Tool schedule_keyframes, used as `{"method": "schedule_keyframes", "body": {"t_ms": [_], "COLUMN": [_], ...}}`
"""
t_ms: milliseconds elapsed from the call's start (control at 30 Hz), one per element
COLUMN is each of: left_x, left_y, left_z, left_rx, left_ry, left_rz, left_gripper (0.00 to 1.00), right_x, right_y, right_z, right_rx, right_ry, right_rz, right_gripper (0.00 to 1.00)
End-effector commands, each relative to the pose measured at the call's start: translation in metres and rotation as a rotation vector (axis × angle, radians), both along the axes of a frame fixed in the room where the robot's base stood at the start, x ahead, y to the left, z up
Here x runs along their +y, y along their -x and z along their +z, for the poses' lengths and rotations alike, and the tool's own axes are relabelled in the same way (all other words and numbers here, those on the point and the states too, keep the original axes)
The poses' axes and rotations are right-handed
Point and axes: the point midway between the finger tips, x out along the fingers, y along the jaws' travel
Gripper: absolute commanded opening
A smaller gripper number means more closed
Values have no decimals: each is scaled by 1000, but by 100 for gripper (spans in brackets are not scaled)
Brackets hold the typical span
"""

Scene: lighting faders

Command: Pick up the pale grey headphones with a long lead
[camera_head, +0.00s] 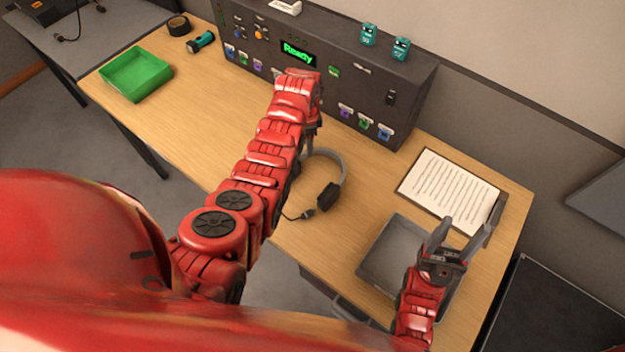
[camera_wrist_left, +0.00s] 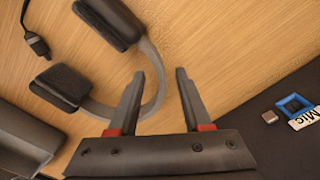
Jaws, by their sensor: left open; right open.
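The pale grey headphones (camera_head: 339,167) lie on the wooden table in front of the console, with dark ear pads and a dark lead ending in a plug (camera_head: 290,216). In the head view my left arm hides part of them. In the left wrist view the grey headband (camera_wrist_left: 154,75) curves behind and between the fingers of my left gripper (camera_wrist_left: 160,85), which is open. Both ear pads (camera_wrist_left: 62,87) and the plug (camera_wrist_left: 38,45) show to the left there. I cannot tell whether the fingers touch the band.
A dark console (camera_head: 400,75) with coloured labelled controls and a green "Ready" display stands along the table's back. A grey tray (camera_head: 385,250) and a printed sheet (camera_head: 447,186) lie at right. A green tray (camera_head: 136,74), a torch (camera_head: 201,42) and tape (camera_head: 178,26) are at left.

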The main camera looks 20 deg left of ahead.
Motion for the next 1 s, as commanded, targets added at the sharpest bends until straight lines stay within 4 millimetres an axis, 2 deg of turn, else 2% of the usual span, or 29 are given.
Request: {"method": "schedule_keyframes", "body": {"t_ms": [200,467,767,1000], "left_x": [-2,-2,-2,-2], "left_y": [0,0,0,0], "left_z": [-39,-42,-42,-42], "left_rx": [4,2,2,2], "left_ry": [0,0,0,0], "left_rz": [1,0,0,0], "left_gripper": [49,49,0,0], "right_x": [0,0,0,0], "right_y": [0,0,0,0], "right_z": [-21,-20,-20,-20], "right_rx": [0,0,0,0], "right_ry": [0,0,0,0], "right_rz": [0,0,0,0], "right_gripper": [58,58,58,58]}}
